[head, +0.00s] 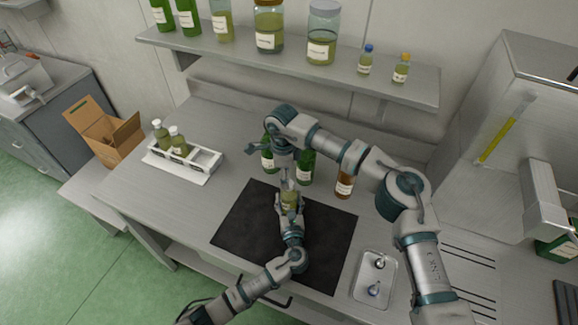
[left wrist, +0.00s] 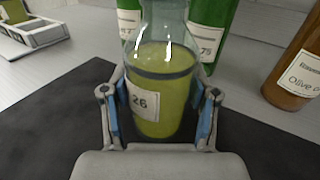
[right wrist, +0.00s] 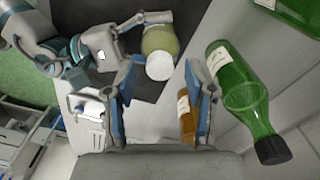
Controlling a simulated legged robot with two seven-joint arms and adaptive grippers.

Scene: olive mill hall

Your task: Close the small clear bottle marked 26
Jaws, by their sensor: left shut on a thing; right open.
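The small clear bottle marked 26 (left wrist: 165,88) holds yellow-green liquid and stands upright over the dark mat (head: 243,225). My left gripper (head: 289,205) is shut around its body, with one finger on each side in the left wrist view (left wrist: 160,115). In the right wrist view the bottle (right wrist: 158,40) shows a round white top (right wrist: 160,66) that looks like a cap; I cannot tell how firmly it sits. My right gripper (head: 287,172) is open above the bottle, its fingers (right wrist: 160,85) apart with nothing between them.
Green bottles (head: 306,168) and a brown bottle (head: 345,185) stand behind the mat. A small metal tray (head: 361,292) at the right holds two small stopper-like pieces. A white rack (head: 205,160) with two bottles stands at the left. A shelf (head: 300,68) with jars runs above.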

